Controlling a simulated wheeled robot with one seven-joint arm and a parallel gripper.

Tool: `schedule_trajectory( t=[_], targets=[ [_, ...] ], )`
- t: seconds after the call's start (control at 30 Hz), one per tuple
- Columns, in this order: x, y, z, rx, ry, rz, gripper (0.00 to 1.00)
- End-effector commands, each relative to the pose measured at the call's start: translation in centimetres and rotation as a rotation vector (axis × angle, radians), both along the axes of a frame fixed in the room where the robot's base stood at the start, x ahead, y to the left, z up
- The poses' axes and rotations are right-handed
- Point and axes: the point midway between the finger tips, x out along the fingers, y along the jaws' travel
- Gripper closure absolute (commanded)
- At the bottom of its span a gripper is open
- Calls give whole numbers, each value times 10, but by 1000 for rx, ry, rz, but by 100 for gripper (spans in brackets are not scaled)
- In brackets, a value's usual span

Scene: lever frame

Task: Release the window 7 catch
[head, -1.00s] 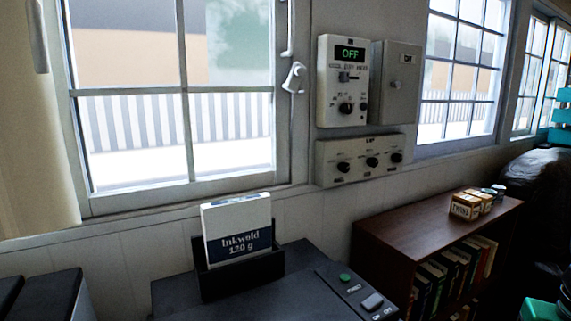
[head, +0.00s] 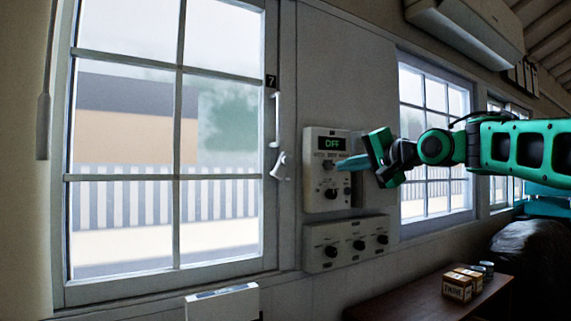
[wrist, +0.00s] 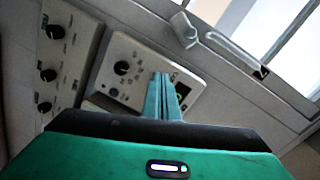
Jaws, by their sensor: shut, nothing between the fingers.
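Window 7 (head: 180,178) stands at the left in the head view, with a small black "7" plate (head: 271,81) on its right frame. Its white catch (head: 279,166) sits on that frame below a long pale handle (head: 277,118). In the wrist view the catch (wrist: 184,30) is at the top, beside the handle (wrist: 237,53). My gripper (head: 340,163) is shut and empty, its teal fingers pointing left in front of the control box, to the right of the catch and apart from it. The fingers also show in the wrist view (wrist: 163,78).
The control box (head: 318,194) reading "OFF" is right behind my fingers. A lower three-knob panel (head: 325,261) is under it. A white box (head: 222,301) stands below the window. A brown shelf (head: 415,302) with small boxes is at lower right.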

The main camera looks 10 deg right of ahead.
Motion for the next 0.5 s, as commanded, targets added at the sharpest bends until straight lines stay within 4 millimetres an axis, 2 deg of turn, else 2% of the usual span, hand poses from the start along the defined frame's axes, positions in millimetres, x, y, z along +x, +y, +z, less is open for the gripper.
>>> schedule_trajectory(
  t=[0.07,0.17,0.37,0.5],
  targets=[
    [3,9,22,45,-39,32,100],
    [4,15,34,76,-61,53,100],
    [22,21,35,81,-62,54,100],
    [45,29,34,79,-61,52,100]
  ],
)
